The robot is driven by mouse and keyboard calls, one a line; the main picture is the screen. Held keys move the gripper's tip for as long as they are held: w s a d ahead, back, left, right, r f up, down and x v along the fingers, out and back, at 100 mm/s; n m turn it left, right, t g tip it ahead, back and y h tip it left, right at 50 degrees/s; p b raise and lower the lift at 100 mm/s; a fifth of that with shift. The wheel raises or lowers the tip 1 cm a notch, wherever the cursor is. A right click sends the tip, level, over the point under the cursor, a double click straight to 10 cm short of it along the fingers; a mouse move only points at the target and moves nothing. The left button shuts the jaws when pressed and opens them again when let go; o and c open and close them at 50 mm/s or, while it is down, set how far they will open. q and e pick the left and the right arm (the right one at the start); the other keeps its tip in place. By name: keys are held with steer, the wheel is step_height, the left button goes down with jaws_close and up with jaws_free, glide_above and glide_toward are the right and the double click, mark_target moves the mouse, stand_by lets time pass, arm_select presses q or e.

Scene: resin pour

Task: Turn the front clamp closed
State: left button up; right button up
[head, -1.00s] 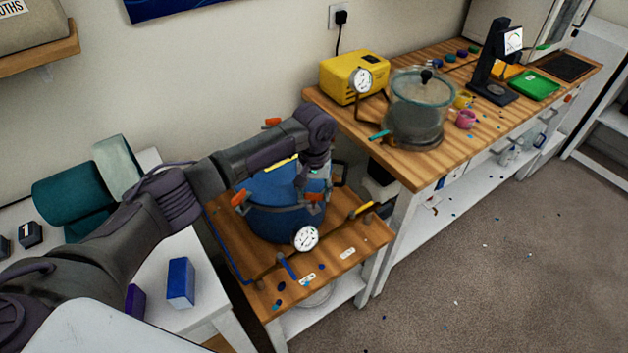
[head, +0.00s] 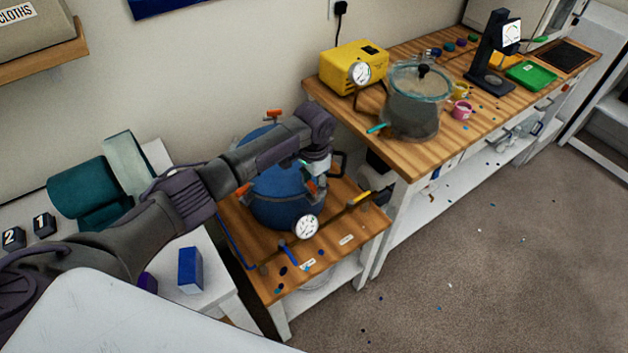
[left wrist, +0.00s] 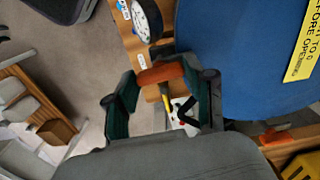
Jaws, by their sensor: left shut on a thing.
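The blue pressure pot (head: 285,200) stands on a small wooden-topped cart, its lid partly hidden by my left arm. The front clamp's orange handle (head: 311,187) is at the pot's front rim, above the dial gauge (head: 307,227). My left gripper (head: 315,180) is at this clamp. In the left wrist view the orange handle (left wrist: 160,73) lies between the dark fingertips of my left gripper (left wrist: 162,88), which is shut on it. Other orange clamps sit at the pot's left (head: 243,188) and back (head: 274,113). My right gripper is not in view.
A wooden bench (head: 425,160) at the right holds a yellow pump (head: 353,68), a clear lidded chamber (head: 416,105) and a black stand. A yellow-handled valve (head: 360,198) and a blue-handled valve (head: 288,252) are close to the pot. Open floor lies at the right.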

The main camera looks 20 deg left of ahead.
mark_target(314, 186)
arm_select(q)
steer(key=shift+m, duration=0.4)
steer(key=o, duration=1.2)
steer(key=shift+c, duration=0.2)
step_height(314, 186, up, 12)
